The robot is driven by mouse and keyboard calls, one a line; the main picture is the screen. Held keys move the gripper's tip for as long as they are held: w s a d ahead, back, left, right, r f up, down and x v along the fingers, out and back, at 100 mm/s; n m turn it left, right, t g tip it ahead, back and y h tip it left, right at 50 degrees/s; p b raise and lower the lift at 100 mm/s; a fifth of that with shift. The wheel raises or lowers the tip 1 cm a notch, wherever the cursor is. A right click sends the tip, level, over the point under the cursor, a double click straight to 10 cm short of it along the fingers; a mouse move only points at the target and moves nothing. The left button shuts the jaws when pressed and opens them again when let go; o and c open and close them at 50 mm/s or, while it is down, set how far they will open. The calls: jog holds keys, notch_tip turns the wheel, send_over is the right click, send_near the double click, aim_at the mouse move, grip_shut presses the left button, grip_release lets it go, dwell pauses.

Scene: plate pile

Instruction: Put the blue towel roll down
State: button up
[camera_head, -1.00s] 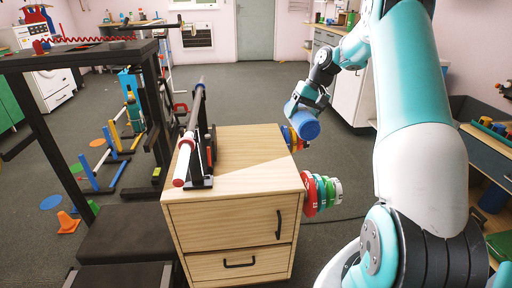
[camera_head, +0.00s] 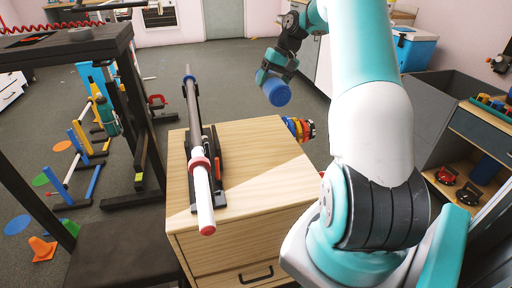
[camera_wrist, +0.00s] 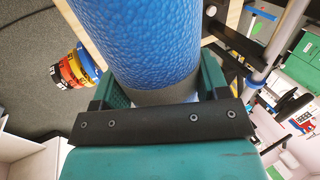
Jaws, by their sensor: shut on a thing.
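The blue towel roll (camera_head: 277,94) is held in my gripper (camera_head: 271,76), in the air just beyond the far right edge of the wooden cabinet (camera_head: 248,148). In the wrist view the textured blue roll (camera_wrist: 146,42) fills the upper middle, and my gripper (camera_wrist: 150,95) is shut around its near end. The roll's far end is out of the wrist view. The roll does not touch the cabinet top in the head view.
A dark bar with a white and red end (camera_head: 203,190) lies in a black stand on the cabinet's left part. Coloured discs (camera_head: 299,129) hang at the cabinet's right side. The cabinet top's right half is clear. A dark rack (camera_head: 68,46) stands at left.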

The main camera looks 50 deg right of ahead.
jog(key=shift+w+f, duration=0.15)
jog(key=shift+f, duration=0.15)
notch_tip(320, 180, down, 19)
jog(key=b, duration=0.4)
jog(key=shift+d+f, duration=0.15)
jog(key=shift+f, duration=0.15)
jog(key=o, duration=1)
